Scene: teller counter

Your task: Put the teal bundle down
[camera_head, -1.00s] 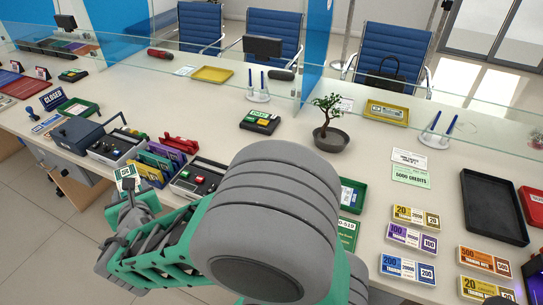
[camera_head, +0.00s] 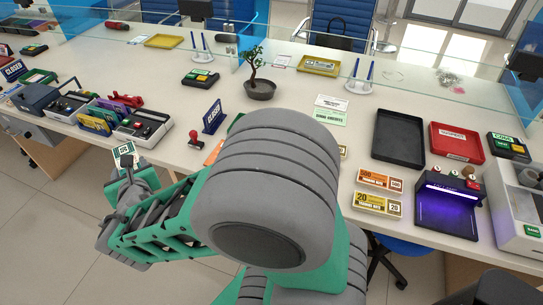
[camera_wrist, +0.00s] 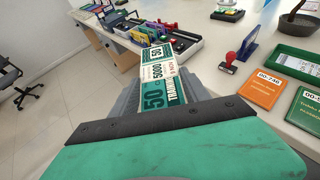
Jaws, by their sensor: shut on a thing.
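My gripper (camera_head: 124,170) is at the left of the head view, by the counter's front edge. It is shut on the teal bundle (camera_head: 124,153), a banded stack of notes with a white band. In the wrist view the bundle (camera_wrist: 158,73) points away from me, showing "50" and "5000" on its top. The near part of the bundle sits between the grey fingers. It is held clear of the things on the counter (camera_head: 292,90). My grey and green arm hides the counter's middle front.
A black tray (camera_head: 399,139), a red tray (camera_head: 456,143), orange and yellow bundles (camera_head: 378,204) and a purple-lit device (camera_head: 446,207) stand at right. A red stamp (camera_wrist: 228,66), an orange booklet (camera_wrist: 255,88) and a green tray (camera_wrist: 298,66) lie right of my gripper. A glass screen (camera_head: 300,60) runs behind.

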